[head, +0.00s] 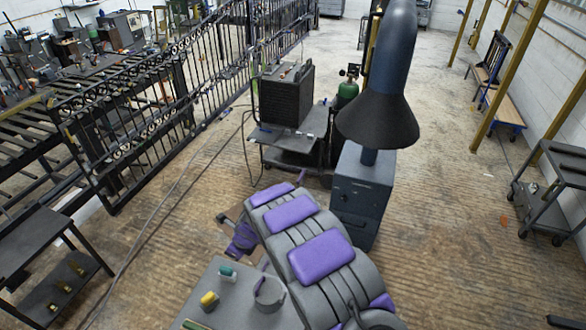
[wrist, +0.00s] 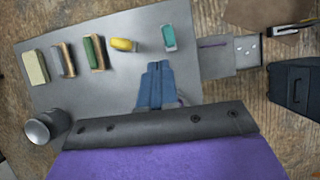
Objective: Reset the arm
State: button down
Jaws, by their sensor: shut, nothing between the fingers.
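My arm, grey with purple pads, reaches up the middle of the head view. In the wrist view my gripper (wrist: 158,68) shows as two blue fingers, closed together with nothing between them, over a grey tabletop (wrist: 112,108). The same tabletop (head: 228,312) is at the bottom of the head view. My fingers cannot be clearly made out in the head view.
On the tabletop are a yellow block (wrist: 124,45), a teal block (wrist: 169,39), a green block (wrist: 95,51) and a pale block (wrist: 35,67). A scroll gate (head: 130,125) stands left. A blue-grey cabinet (head: 360,195) with a dark hood (head: 378,118) stands near my arm.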

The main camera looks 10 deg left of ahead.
jog(key=s+d+r+n+h+b, duration=0.1)
jog(key=s+d+r+n+b, duration=0.2)
jog(key=d, duration=0.6)
jog(key=d+r+n+b, duration=0.3)
jog(key=d+r+b, duration=0.15)
jog(key=d, duration=0.55)
jog(key=s+d+r+n+h+b, duration=0.1)
jog(key=s+d+r+n+b, duration=0.2)
jog(key=d, duration=0.6)
jog(key=s+d+f+n+g+h+b, duration=0.1)
jog(key=s+d+n+b, duration=0.4)
jog(key=s+d, duration=0.5)
jog(key=s+d+f+n+g+h+b, duration=0.1)
jog(key=s+d+f+n+b, duration=0.3)
jog(key=s+d+b, duration=0.4)
jog(key=s+d+n+h, duration=0.1)
jog(key=s+d, duration=0.2)
jog(key=s, duration=0.4)
jog(key=shift+d, duration=0.3)
jog(key=shift+a+f, duration=0.1)
jog(key=shift+a, duration=0.05)
jog(key=shift+a, duration=0.25)
jog(key=shift+d, duration=0.2)
